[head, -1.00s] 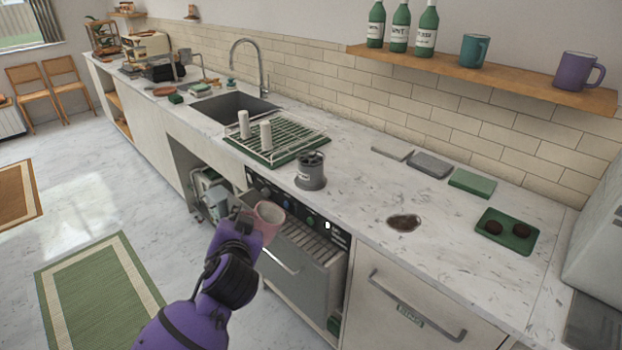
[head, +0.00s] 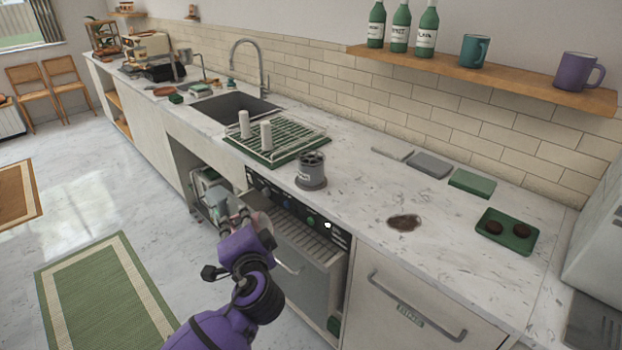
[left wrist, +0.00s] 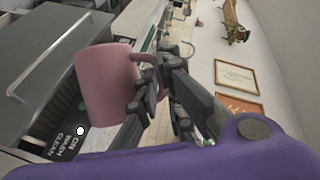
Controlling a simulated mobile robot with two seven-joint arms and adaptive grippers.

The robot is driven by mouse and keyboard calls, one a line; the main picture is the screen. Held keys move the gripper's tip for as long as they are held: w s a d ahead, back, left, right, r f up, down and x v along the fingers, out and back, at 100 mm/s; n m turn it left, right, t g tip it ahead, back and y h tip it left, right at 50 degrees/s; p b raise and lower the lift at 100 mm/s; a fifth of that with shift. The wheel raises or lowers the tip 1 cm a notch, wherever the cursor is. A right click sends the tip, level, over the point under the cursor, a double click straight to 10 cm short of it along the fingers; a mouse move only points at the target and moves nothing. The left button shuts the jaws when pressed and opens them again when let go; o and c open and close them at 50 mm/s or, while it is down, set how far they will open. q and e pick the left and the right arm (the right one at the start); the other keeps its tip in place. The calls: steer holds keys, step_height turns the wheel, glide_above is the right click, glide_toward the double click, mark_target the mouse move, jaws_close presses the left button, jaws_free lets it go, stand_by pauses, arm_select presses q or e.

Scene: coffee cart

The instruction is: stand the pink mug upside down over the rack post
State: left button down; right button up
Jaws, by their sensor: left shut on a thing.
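The pink mug (head: 262,223) is mostly hidden behind my left gripper (head: 240,217) in the head view. In the left wrist view the mug (left wrist: 104,86) shows large, with the fingers (left wrist: 155,88) shut on its handle. It is held in the air in front of the counter, below the countertop and by the dishwasher; I cannot tell its exact tilt. The rack (head: 285,146) is a green tray with wire bars on the counter. Two white posts, a left one (head: 244,124) and a right one (head: 266,136), stand upright on it, both bare. My right gripper is not in view.
The dishwasher (head: 300,262) with its control panel lies beside my gripper, under the counter edge. The sink (head: 235,106) with a tall faucet is behind left. A brown spill (head: 404,222) lies farther right.

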arm_select(q)
steer(key=m+t+y, duration=0.1)
steer(key=m, duration=0.3)
steer(key=shift+m+t, duration=0.4)
steer(key=shift+m, duration=0.1)
steer(key=m+t, duration=0.2)
steer(key=m, duration=0.3)
steer(key=shift+m, duration=0.7)
steer(key=m+t+h, duration=0.1)
steer(key=m, duration=0.2)
steer(key=m+t+h, duration=0.1)
steer(key=m, duration=0.2)
steer(key=shift+t, duration=0.3)
steer(key=shift+m+h, duration=0.3)
steer(key=shift+m, duration=0.2)
